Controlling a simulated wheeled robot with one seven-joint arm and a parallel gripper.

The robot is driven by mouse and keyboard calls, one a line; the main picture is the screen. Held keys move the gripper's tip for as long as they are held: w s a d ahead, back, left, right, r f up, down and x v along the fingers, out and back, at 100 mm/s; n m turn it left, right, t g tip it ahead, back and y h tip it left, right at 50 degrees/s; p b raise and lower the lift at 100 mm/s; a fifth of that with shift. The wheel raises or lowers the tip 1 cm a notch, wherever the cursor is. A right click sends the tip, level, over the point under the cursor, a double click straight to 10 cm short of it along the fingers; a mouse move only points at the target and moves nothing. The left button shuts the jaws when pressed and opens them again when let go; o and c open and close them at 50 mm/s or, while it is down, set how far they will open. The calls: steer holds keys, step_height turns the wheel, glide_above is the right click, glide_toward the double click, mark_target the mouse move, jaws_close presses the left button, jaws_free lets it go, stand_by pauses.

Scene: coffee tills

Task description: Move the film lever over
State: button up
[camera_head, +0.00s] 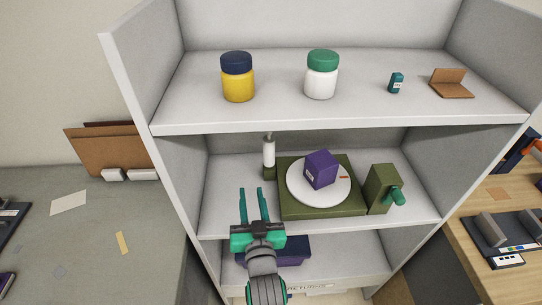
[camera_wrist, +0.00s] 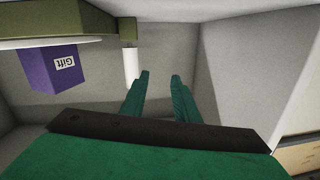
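An olive machine (camera_head: 322,205) stands on the middle shelf. Its white round plate (camera_head: 302,193) carries a purple box (camera_head: 320,169); the wrist view shows the box (camera_wrist: 52,70) marked "Gift". At the machine's left back corner is an upright white cylinder (camera_head: 268,153) with an olive foot and thin top pin; it also shows in the wrist view (camera_wrist: 131,65). An olive block (camera_head: 381,188) with a green handle (camera_head: 397,196) is at the right. I cannot tell which part is the film lever. My gripper (camera_head: 252,190) is open and empty, left of the machine, apart from the cylinder.
The top shelf (camera_head: 280,112) above holds a yellow jar (camera_head: 238,82), a white jar (camera_head: 321,80), a small teal item (camera_head: 396,83) and a brown folded card (camera_head: 451,86). The left side wall (camera_head: 178,180) is near my gripper. A dark purple item (camera_head: 295,249) lies on the lower shelf.

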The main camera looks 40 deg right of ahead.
steer(key=m+h, duration=0.2)
glide_toward(269, 134)
steer(key=shift+g, duration=0.3)
steer(key=x, duration=0.8)
steer(key=shift+w+r, duration=0.15)
steer(key=shift+r, duration=0.05)
steer(key=shift+w+d, duration=0.2)
steer(key=shift+w, duration=0.1)
steer(key=shift+c, duration=0.7)
steer(key=c, duration=0.4)
